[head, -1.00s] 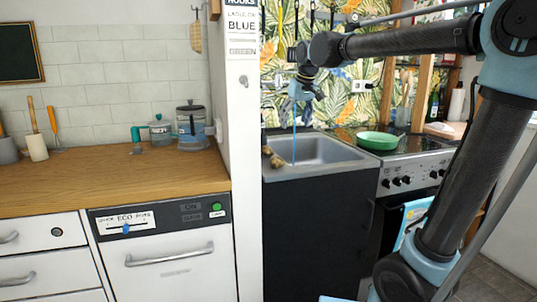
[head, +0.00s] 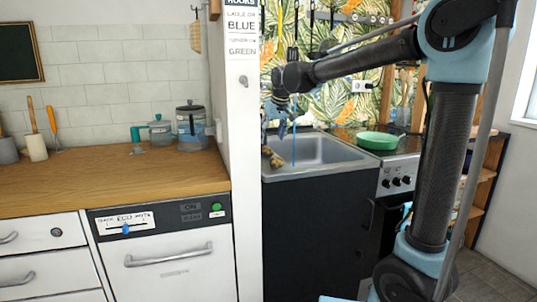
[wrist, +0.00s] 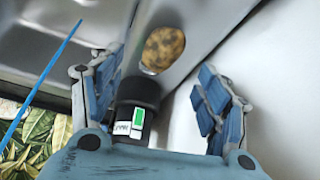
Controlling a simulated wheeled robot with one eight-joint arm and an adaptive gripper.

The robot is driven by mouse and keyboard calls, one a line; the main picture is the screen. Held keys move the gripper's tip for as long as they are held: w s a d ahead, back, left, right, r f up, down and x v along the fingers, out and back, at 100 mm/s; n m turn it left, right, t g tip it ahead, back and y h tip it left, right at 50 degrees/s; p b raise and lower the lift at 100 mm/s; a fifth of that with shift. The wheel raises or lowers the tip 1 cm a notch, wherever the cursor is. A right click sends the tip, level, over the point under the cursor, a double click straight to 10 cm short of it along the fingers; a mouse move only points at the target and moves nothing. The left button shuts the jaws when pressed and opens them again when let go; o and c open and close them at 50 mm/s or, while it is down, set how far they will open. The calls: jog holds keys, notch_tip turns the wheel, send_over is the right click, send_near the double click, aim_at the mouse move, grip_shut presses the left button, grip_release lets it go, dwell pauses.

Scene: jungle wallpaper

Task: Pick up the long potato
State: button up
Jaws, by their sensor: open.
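A brown speckled potato (wrist: 162,50) lies on a narrow pale ledge beside the sink in the wrist view. In the head view, brown potato-like lumps (head: 275,160) sit at the sink's left rim; I cannot tell there whether they are one long potato or two. My gripper (head: 277,118) hangs above them, pointing down. In the wrist view my gripper (wrist: 160,75) is open, with blue fingers spread left and right. The potato shows beyond the gap between them, apart from both fingers. Nothing is held.
The grey sink (head: 325,150) lies right of the lumps, with a green bowl (head: 377,140) on the stove beyond. A white partition (head: 238,150) stands close on the left. A dark cylinder with a green-white label (wrist: 138,105) shows near the left finger.

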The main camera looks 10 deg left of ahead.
aim_at(268, 147)
jog(key=shift+x, duration=3.35)
jog(key=c, duration=1.3)
